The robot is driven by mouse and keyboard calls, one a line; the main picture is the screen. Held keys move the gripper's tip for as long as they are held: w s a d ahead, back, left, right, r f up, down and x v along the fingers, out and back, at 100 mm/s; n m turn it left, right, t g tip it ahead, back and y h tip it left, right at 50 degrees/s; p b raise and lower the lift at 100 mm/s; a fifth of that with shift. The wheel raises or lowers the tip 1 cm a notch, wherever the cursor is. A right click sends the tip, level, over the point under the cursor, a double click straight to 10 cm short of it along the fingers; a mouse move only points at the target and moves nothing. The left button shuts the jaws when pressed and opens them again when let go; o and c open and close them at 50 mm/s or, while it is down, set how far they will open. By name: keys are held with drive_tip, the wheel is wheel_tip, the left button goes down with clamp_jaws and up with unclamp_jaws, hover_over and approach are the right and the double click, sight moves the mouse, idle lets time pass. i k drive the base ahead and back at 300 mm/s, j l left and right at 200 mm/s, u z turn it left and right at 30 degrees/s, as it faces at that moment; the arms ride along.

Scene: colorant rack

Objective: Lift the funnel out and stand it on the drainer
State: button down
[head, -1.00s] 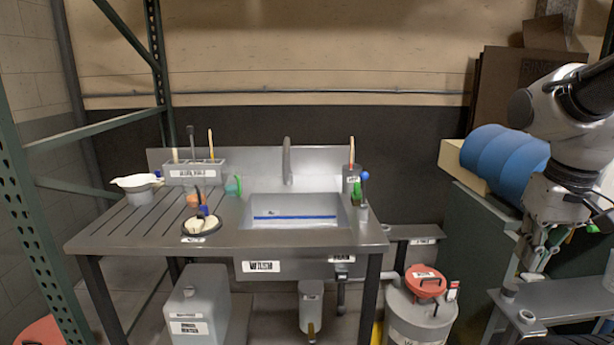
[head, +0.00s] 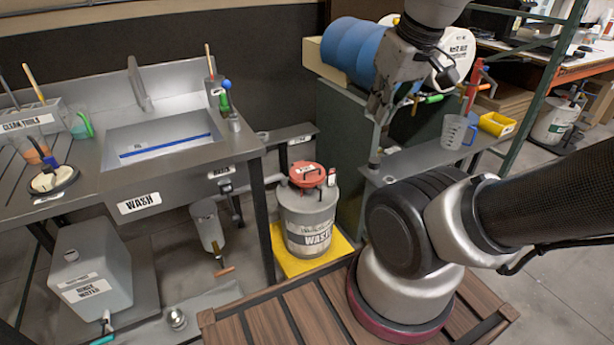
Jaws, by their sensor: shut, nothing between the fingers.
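A red funnel (head: 308,174) with a dark handle and a small label sits in the top of a grey can (head: 307,222) marked WASH; its lower part is hidden. The drainer (head: 14,184) is the grooved left part of the grey sink bench, only partly in view at the left edge. My gripper (head: 379,116) is shut and empty, pointing down above the grey ledge, to the right of the funnel and higher than it.
The can stands on a yellow base (head: 288,263). A sink (head: 160,142) lies between drainer and can. On the drainer side are a tool holder (head: 28,122), cups and a round dish (head: 54,180).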

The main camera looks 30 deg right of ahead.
sight(304, 187)
drive_tip(key=l, duration=1.55)
drive_tip(key=i+u, duration=0.05)
drive_tip(key=i, duration=0.05)
